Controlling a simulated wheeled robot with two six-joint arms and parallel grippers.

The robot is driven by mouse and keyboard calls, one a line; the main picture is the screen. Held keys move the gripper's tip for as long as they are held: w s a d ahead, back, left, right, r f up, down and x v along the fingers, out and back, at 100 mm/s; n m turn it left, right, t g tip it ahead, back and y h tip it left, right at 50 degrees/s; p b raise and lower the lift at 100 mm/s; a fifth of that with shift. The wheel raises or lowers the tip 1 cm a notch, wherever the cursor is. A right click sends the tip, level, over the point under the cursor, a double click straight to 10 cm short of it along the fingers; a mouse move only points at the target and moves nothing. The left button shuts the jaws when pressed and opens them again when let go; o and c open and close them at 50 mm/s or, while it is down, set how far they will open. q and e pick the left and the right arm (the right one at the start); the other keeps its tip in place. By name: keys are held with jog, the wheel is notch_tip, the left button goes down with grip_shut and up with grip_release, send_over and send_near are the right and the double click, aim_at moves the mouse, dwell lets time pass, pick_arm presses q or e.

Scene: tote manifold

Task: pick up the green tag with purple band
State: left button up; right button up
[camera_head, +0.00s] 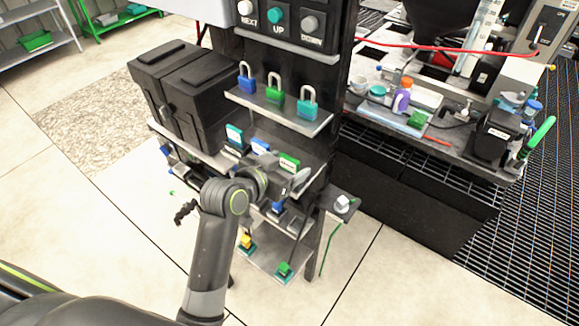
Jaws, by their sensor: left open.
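Several tags stand in a row on the stand's middle shelf: a teal-edged one (235,135), a blue-topped one (261,146) and a green-topped one (289,162). A green tag (284,268) sits on the low shelf, right of a yellow one (246,240). I cannot make out a purple band on any of them. My left gripper (298,181) is open just in front of and below the green-topped tag. The arm hides part of the middle shelf. I cannot tell whether the gripper touches anything. My right gripper is not in view.
Blue, green and teal padlocks (277,92) stand on the upper shelf (270,108). Black cases (188,85) stand at the left. A button panel (281,22) is above. A cluttered bench (465,150) is at the right. The floor at the left is mostly clear.

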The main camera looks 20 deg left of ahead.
pick_arm(q)
jog(key=c, duration=1)
jog(key=shift+c, duration=0.4)
jog(key=shift+r, duration=0.15)
